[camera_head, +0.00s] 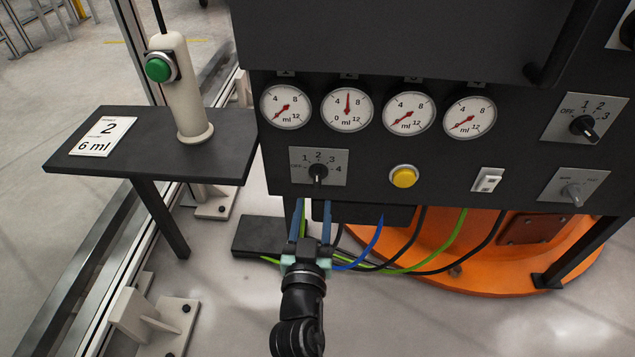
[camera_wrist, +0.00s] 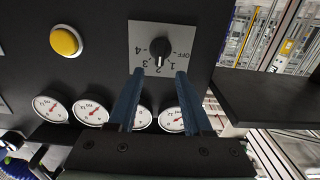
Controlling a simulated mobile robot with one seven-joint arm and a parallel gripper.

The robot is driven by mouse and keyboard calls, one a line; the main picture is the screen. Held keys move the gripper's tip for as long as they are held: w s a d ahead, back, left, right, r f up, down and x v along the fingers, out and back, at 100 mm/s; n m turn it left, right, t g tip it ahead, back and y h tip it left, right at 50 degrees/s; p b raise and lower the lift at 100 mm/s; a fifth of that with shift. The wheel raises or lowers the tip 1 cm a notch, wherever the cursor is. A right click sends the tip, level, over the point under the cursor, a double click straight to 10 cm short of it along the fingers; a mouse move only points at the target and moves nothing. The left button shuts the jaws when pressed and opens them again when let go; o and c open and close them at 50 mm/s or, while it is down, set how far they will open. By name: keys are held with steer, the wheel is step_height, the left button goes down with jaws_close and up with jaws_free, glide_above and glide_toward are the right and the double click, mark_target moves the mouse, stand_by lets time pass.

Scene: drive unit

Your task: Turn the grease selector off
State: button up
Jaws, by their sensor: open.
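The grease selector (camera_head: 318,171) is most likely the black knob on a grey plate marked OFF, 1, 2, 3, 4, below the gauges. Its white mark appears to point at 2. In the wrist view the same knob (camera_wrist: 160,48) appears upside down, just beyond the fingertips and centred between them. My gripper (camera_head: 313,206) has two blue fingers, open and empty, just below the plate in the head view. The gripper (camera_wrist: 160,73) is apart from the knob, as far as I can tell.
Several gauges (camera_head: 347,109) line the panel above; the second needle points up, the others low. A yellow button (camera_head: 403,177), a white switch (camera_head: 488,180) and two more selectors (camera_head: 583,126) sit to the right. A black shelf (camera_head: 220,160) with a green-button post (camera_head: 190,110) stands left.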

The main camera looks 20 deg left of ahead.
mark_target(317, 180)
steer(key=b+x, duration=0.1)
steer(key=x, duration=0.7)
jaws_close()
